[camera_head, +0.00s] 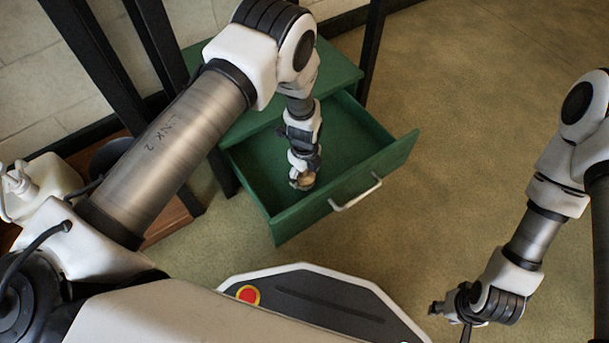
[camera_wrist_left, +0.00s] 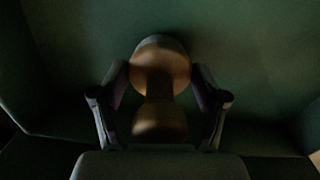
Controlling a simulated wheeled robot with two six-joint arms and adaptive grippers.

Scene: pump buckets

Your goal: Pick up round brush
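The round brush (camera_wrist_left: 160,68) shows in the left wrist view as a brown, round-topped piece with a narrower neck and a second rounded part below. It is in the open green drawer (camera_head: 348,201). My left gripper (camera_head: 302,182) reaches down into the drawer, with one finger on each side of the brush. The dim light hides whether the fingers press on it. In the head view only a small tan part (camera_head: 304,181) shows at the gripper's tip. My right gripper (camera_head: 450,322) is at the lower right, its fingers spread and empty.
The drawer's front has a pale handle (camera_head: 355,194). The green cabinet top (camera_head: 338,68) and dark upright posts (camera_head: 372,45) stand close behind my left arm. A white pump bottle (camera_head: 50,176) is at the far left. The floor right of the drawer is clear.

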